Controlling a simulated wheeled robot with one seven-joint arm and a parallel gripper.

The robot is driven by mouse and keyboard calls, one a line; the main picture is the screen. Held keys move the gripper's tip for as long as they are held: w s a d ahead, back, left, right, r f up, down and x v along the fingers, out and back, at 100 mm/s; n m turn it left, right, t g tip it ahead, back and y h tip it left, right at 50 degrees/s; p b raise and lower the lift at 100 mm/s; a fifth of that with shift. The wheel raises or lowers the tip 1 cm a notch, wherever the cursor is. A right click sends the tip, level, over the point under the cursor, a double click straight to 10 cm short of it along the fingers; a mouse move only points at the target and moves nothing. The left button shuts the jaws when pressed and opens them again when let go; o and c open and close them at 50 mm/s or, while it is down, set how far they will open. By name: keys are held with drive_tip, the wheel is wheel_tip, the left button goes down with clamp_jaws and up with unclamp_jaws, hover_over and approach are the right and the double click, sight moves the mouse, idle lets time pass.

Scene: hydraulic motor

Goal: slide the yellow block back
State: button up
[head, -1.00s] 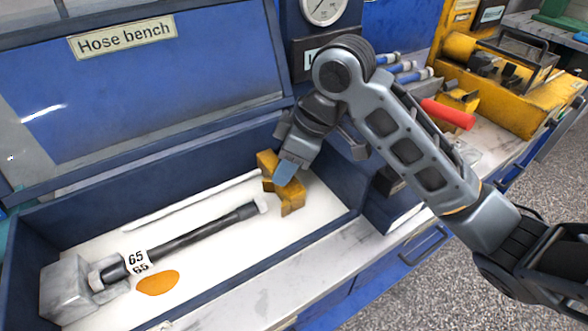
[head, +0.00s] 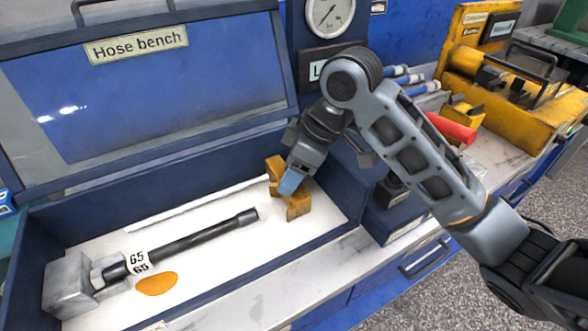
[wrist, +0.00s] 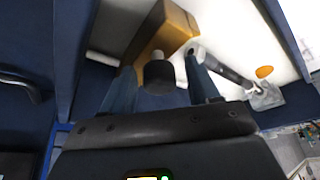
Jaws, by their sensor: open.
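The yellow block (head: 298,206) stands in the right part of the bench's white-floored tray. My gripper (head: 290,184) is over it, its blue fingers in front of the block's middle in the head view and hiding part of it. In the wrist view the yellow block (wrist: 163,32) lies just beyond the fingertips. My gripper (wrist: 160,70) is open there, with a dark knob-like cylinder (wrist: 158,76) between the fingers. Whether the fingers touch the block I cannot tell. A black hose (head: 190,242) points at the block, its dark end apart from it.
The hose's left end sits at a grey metal block (head: 68,284) near a "65" tag (head: 137,259). An orange patch (head: 157,284) lies on the tray floor. Dark blue walls (head: 345,185) enclose the tray. A raised lid (head: 140,90) and a gauge (head: 330,14) stand behind.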

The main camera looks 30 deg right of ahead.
drive_tip(key=v, duration=0.7)
drive_tip(key=shift+r, duration=0.3)
drive_tip(key=shift+d, duration=0.1)
